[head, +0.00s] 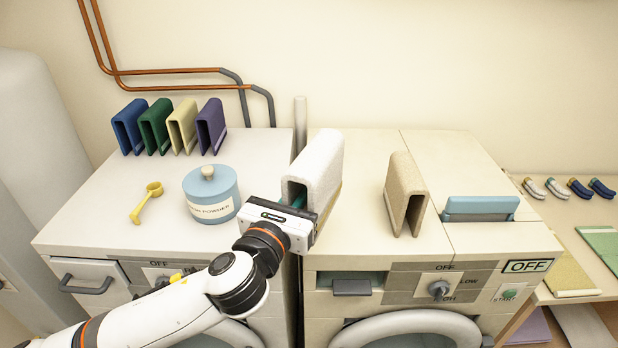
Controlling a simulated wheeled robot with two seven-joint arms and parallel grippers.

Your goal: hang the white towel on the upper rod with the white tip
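The white towel (322,165) is folded over into a narrow upside-down U. It stands upright near the seam between the two machines, in the middle of the head view. My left gripper (300,205) is at the near lower end of the towel, overlapping it in the view. A dark teal part shows inside the fold beside the gripper. The fingertips are mostly hidden, so I cannot tell whether they are closed on the towel. My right gripper is not in view. I see no rod with a white tip.
Blue, green, cream and purple folded towels (210,125) stand back left. A blue powder jar (210,198) and yellow scoop (147,203) are left of my gripper. A tan folded towel (405,190) stands right. A grey post (300,125) rises behind the white towel. Copper pipes (165,71) run along the wall.

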